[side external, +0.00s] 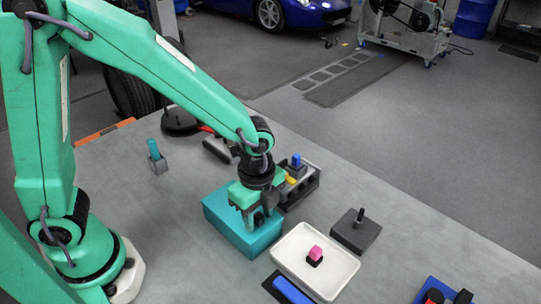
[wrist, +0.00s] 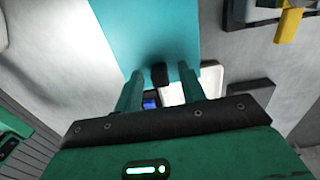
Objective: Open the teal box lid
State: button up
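The teal box (side external: 228,228) stands on the grey table in the side external view, its lid closed. In the wrist view its flat teal top (wrist: 145,35) fills the upper middle. A small dark knob (wrist: 160,75) sits near the edge of that top. My gripper (side external: 259,219) is over the right part of the box, pointing down. In the wrist view my gripper (wrist: 160,81) has its two green fingers apart, one on each side of the knob, with gaps showing. The knob is mostly hidden by the fingers in the side external view.
A white tray (side external: 337,268) with a pink block stands close at the box's right front. A dark holder (side external: 306,190) with coloured pieces is behind the box. A dark plate (side external: 364,232) with a peg lies further right. The table left of the box is clear.

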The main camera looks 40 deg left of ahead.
grip_shut()
jog(key=shift+a, duration=0.1)
jog(key=a, duration=1.5)
jog(key=shift+a, duration=0.25)
grip_release()
jog(key=shift+r, duration=0.15)
notch_tip(320, 180, up, 8)
jog(key=shift+f, duration=0.2)
